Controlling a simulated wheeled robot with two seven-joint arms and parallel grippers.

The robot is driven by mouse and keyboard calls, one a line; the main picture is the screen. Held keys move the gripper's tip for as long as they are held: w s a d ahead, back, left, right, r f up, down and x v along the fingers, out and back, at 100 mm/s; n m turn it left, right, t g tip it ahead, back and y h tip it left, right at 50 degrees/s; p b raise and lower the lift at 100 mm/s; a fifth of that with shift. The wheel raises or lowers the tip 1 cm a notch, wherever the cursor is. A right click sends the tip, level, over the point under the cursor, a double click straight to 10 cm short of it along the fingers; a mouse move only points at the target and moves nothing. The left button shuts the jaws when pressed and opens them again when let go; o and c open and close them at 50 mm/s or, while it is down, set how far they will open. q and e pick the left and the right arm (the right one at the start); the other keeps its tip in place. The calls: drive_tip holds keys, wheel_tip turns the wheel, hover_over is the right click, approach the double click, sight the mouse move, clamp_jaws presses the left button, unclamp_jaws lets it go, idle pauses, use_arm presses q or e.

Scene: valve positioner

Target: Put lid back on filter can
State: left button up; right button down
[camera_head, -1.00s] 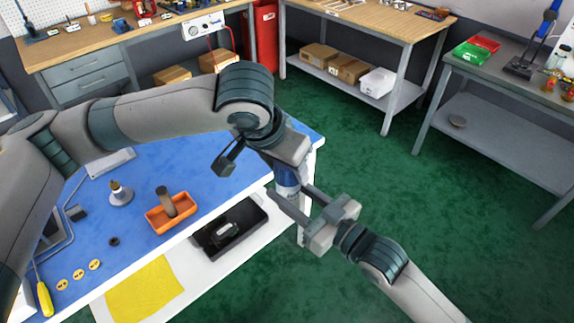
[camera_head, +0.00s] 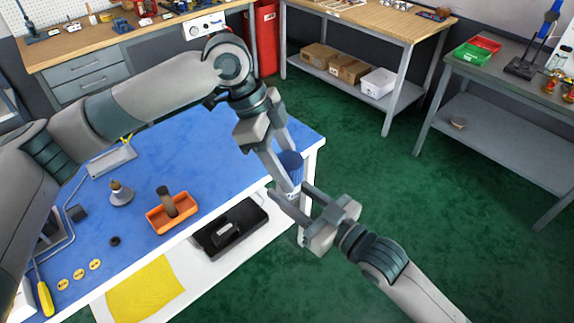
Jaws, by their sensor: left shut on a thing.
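A blue, ribbed, round lid (camera_head: 291,162) is at the right end of the blue table, near its corner. My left gripper (camera_head: 290,170) is shut on it, with one finger on each side. The filter can (camera_head: 296,190) is just below the lid and shows only as a small light piece. My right gripper (camera_head: 304,198) comes in from the lower right with its fingers around the can. The fingers hide most of the can, so I cannot tell whether lid and can touch.
On the blue table (camera_head: 200,145) are an orange tray (camera_head: 182,217) with a brown cylinder, a small metal cone-shaped part (camera_head: 121,194), a screwdriver (camera_head: 45,299) and yellow discs (camera_head: 79,273). A black tray (camera_head: 215,246) lies on the lower shelf. Green floor is clear at right.

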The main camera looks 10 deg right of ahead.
use_arm(q)
drive_tip(key=m+g+y, duration=0.1)
drive_tip(key=m, duration=0.2)
drive_tip(key=m+g, duration=0.1)
drive_tip(key=m, duration=0.2)
drive_tip(key=shift+w+d+m+y, duration=0.1)
drive_tip(key=shift+w+m+y, duration=0.05)
drive_tip(key=shift+m+y, duration=0.25)
drive_tip(key=m+y, duration=0.1)
drive_tip(key=m, duration=0.1)
drive_tip(key=m+g, duration=0.1)
drive_tip(key=m, duration=0.1)
drive_tip(key=shift+d+m+y, duration=0.1)
drive_tip(key=shift+m+y, duration=0.2)
drive_tip(key=shift+y, duration=0.1)
drive_tip(key=m+y, duration=0.1)
drive_tip(key=m, duration=0.2)
drive_tip(key=m+y, duration=0.1)
drive_tip(key=m, duration=0.2)
drive_tip(key=m+y, duration=0.1)
drive_tip(key=m, duration=0.2)
drive_tip(key=shift+d+t+y, duration=0.1)
drive_tip(key=shift+t+y, duration=0.2)
drive_tip(key=m+t+y, duration=0.1)
drive_tip(key=m, duration=0.2)
drive_tip(key=m+t, duration=0.1)
drive_tip(key=m, duration=0.3)
drive_tip(key=shift+y, duration=0.4)
drive_tip(key=o, duration=1.6)
drive_tip(key=shift+s, duration=0.2)
